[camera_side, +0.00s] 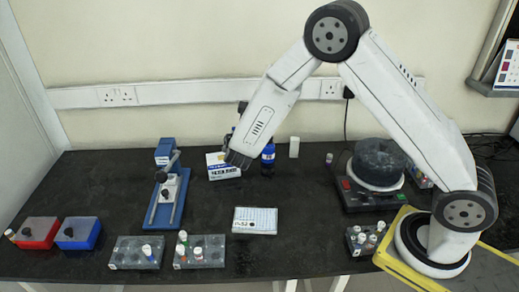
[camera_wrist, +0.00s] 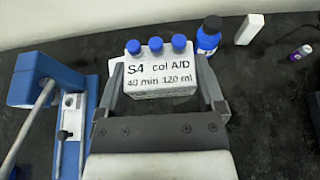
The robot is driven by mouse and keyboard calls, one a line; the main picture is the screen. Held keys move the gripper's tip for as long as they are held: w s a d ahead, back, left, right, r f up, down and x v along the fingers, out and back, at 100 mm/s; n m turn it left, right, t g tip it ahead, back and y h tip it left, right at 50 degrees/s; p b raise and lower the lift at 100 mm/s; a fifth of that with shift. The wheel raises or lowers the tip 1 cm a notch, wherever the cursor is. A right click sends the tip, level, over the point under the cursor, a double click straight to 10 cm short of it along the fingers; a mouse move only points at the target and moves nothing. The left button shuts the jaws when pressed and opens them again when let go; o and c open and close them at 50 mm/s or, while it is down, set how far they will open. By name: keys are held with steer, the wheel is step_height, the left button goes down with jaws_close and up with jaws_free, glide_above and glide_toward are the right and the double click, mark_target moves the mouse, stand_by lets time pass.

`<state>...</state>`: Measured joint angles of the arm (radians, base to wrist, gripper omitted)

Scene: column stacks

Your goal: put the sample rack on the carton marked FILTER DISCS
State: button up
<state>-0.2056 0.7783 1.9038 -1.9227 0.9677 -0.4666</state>
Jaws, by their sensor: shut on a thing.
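My gripper (camera_wrist: 160,78) is shut on a white block (camera_wrist: 158,88) with three blue caps along its top, which I take for the sample rack. Its face reads "S4 col A/D 40 min 120 ml". One finger lies along each side of it. In the side view my gripper (camera_side: 236,162) is at a white box with blue marks (camera_side: 221,172), behind the middle of the bench. I cannot tell there whether it touches the surface below. No FILTER DISCS marking is legible in either view, so I cannot pick out that carton.
A blue stand (camera_side: 166,195) is close on the left, and a blue bottle (camera_side: 268,155) close on the right. A flat white piece (camera_side: 250,214) lies in front. Grey vial racks (camera_side: 128,256) stand along the front. A round dark device (camera_side: 378,165) is at right.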

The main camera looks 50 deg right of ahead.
steer(key=w+f, duration=0.3)
steer(key=w, duration=0.2)
glide_above(223, 159)
steer(key=s, duration=0.1)
step_height(223, 159, down, 4)
steer(key=shift+s+a+r, duration=0.1)
steer(key=shift+a+r, duration=0.05)
steer(key=shift+w+f, duration=0.4)
steer(key=shift+w+f, duration=0.1)
steer(key=shift+w+f, duration=0.1)
steer(key=shift+f, duration=1.6)
steer(key=shift+f, duration=0.1)
steer(key=o, duration=1)
